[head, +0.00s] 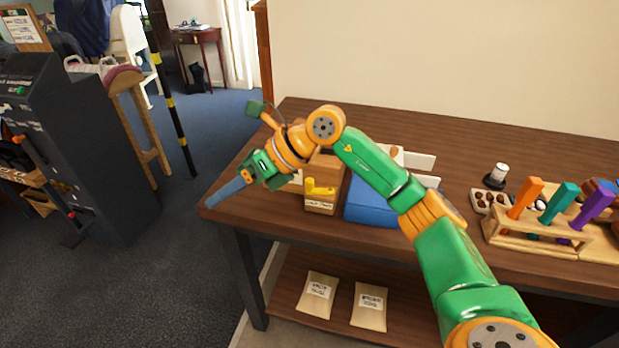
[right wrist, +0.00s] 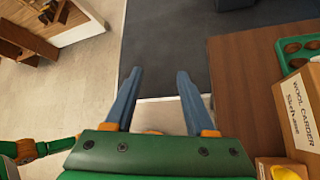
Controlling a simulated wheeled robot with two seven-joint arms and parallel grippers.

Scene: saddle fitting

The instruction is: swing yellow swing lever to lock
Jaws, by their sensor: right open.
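The yellow swing lever (head: 319,188) sits on top of a small wooden block (head: 321,205) near the table's front edge in the head view. A yellow part, likely the lever (right wrist: 286,173), shows at the lower right corner of the right wrist view, partly cut off. My right gripper (head: 228,191) is to the left of the block, over the table's left end, and points left and down, away from the lever. Its blue fingers (right wrist: 160,85) are apart with nothing between them. It does not touch the lever. My left gripper is not seen clearly in either view.
A blue object (head: 372,204) lies right of the block, partly behind my right arm. A box labelled wool carder (right wrist: 299,105) and a green holed tray (right wrist: 298,52) stand nearby. A wooden rack (head: 535,232) with coloured handles stands farther right. Open floor lies left of the table.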

